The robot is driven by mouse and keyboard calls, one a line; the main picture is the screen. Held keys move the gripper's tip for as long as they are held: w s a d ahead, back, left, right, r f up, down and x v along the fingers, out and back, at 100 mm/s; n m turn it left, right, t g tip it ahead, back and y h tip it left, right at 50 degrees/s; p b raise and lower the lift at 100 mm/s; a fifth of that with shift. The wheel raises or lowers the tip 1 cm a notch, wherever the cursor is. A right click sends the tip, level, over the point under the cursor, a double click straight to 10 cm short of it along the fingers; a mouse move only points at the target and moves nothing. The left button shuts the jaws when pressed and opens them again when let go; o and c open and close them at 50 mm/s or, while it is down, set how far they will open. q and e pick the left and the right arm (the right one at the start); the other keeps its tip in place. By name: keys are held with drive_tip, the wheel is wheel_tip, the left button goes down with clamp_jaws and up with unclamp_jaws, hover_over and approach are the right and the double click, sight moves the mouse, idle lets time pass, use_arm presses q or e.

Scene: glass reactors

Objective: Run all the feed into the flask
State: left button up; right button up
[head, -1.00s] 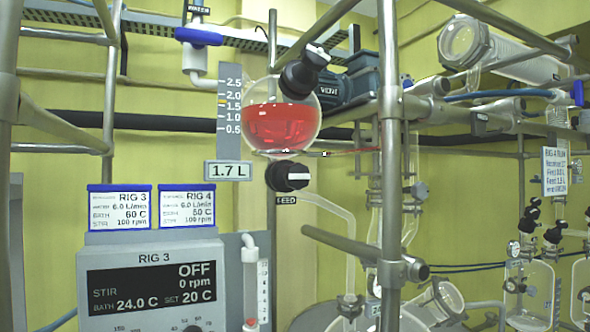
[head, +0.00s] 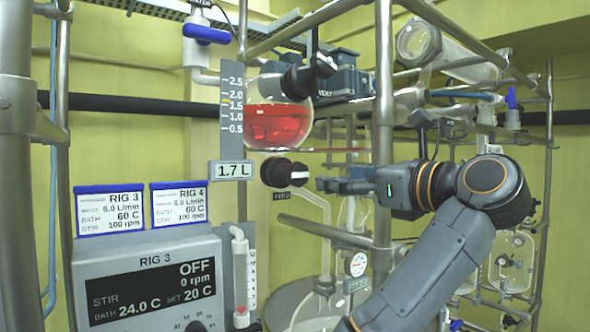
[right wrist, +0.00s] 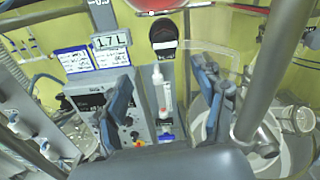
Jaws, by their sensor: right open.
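The feed bulb (head: 278,126) is a round glass vessel part full of red liquid, beside a scale; its plate (head: 230,170) reads 1.7 L. The black FEED knob (head: 284,173) sits below the bulb; in the right wrist view the knob (right wrist: 163,35) shows a pale mark across its face. A glass flask (head: 318,308) stands lower down, partly cut off by the frame edge, with no red seen in it. My right gripper (head: 324,185) is open and empty, just right of the knob and apart from it. In the right wrist view its fingers (right wrist: 165,92) stand widely apart.
The RIG 3 control box (head: 150,285) at lower left reads OFF, 0 rpm. Another black knob (head: 308,73) is at the bulb's upper right. A vertical metal post (head: 383,110) and a rail (head: 320,230) stand close to my right arm.

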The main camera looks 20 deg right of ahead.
drive_tip(key=p, duration=0.3)
approach(301, 175)
drive_tip(key=w, duration=0.2)
drive_tip(key=p+x, duration=0.1)
drive_tip(key=x, duration=0.1)
drive_tip(key=p+x, duration=0.1)
drive_tip(key=x, duration=0.2)
drive_tip(key=p+x, duration=0.1)
drive_tip(key=x, duration=0.2)
drive_tip(key=shift+s+a+r, duration=0.15)
drive_tip(key=shift+a, duration=0.25)
drive_tip(key=shift+w+p, duration=0.3)
drive_tip(key=shift+w, duration=0.15)
use_arm(q)
wheel_tip(301, 175, up, 7)
drive_tip(key=d, duration=0.1)
use_arm(e)
drive_tip(key=shift+a, duration=0.1)
use_arm(q)
drive_tip(key=shift+f, duration=0.1)
use_arm(e)
drive_tip(key=c, duration=1.2)
drive_tip(key=shift+o, duration=0.2)
use_arm(q)
drive_tip(key=shift+f, duration=0.1)
use_arm(e)
drive_tip(key=shift+n, duration=0.3)
